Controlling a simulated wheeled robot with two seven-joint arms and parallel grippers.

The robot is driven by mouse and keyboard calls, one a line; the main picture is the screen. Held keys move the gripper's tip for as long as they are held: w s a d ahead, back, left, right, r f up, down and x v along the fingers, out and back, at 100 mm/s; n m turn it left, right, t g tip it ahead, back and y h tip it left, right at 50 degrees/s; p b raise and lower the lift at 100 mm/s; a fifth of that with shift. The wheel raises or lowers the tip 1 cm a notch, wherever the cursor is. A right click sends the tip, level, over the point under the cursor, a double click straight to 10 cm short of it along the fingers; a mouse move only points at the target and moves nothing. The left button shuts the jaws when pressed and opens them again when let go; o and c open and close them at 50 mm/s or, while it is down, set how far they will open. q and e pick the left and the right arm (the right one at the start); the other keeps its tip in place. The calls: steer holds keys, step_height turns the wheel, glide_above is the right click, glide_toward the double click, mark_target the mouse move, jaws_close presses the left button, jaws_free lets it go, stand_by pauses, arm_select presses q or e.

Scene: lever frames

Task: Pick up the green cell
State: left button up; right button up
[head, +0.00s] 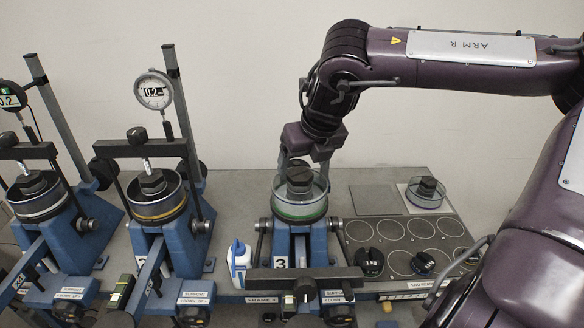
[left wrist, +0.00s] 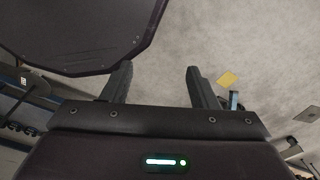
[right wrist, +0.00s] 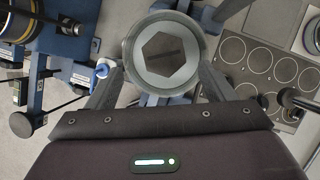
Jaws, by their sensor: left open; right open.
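The green cell (head: 299,211) is a clear round cup with a green band and a dark hexagonal cap. It sits upright on the blue lever frame marked 3 (head: 290,245). My right gripper (head: 304,168) points down at it from above, open, with its fingers around the cap's level. In the right wrist view the cell (right wrist: 165,58) lies just beyond and between the open fingertips (right wrist: 160,72); I cannot tell whether they touch it. My left gripper (left wrist: 160,68) is open and empty in the left wrist view, away from the cell; it is outside the head view.
Two more lever frames stand left, with a yellow-banded cell (head: 160,210) and another cell (head: 40,203). A dial gauge (head: 153,91) rises behind. A white bottle (head: 239,262) stands left of frame 3. Right are a tray with round recesses (head: 405,232), dark knobs and another cell (head: 426,197).

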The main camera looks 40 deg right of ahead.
mark_target(300, 175)
steer(key=shift+w+d+f, duration=0.1)
steer(key=shift+d+f, duration=0.05)
steer(key=shift+f, duration=0.35)
steer(key=shift+w+d+f, duration=0.1)
steer(key=shift+d+f, duration=0.05)
steer(key=shift+f, duration=0.7)
steer(key=shift+f+p, duration=0.35)
steer(key=shift+p, duration=0.3)
steer(key=p+x, duration=0.1)
steer(key=x, duration=0.3)
steer(key=shift+w+d+p, duration=0.1)
steer(key=shift+w+p, duration=0.1)
steer(key=shift+p, duration=0.15)
steer(key=shift+w+f, duration=0.1)
steer(key=shift+f, duration=0.1)
steer(key=shift+c, duration=0.8)
steer(key=c, duration=1.4)
arm_select(q)
steer(key=r, duration=0.3)
steer(key=shift+s+a+r, duration=0.15)
steer(key=shift+s+a, duration=0.15)
arm_select(e)
steer(key=shift+w+r, duration=0.1)
jaws_close()
steer(key=shift+r, duration=0.1)
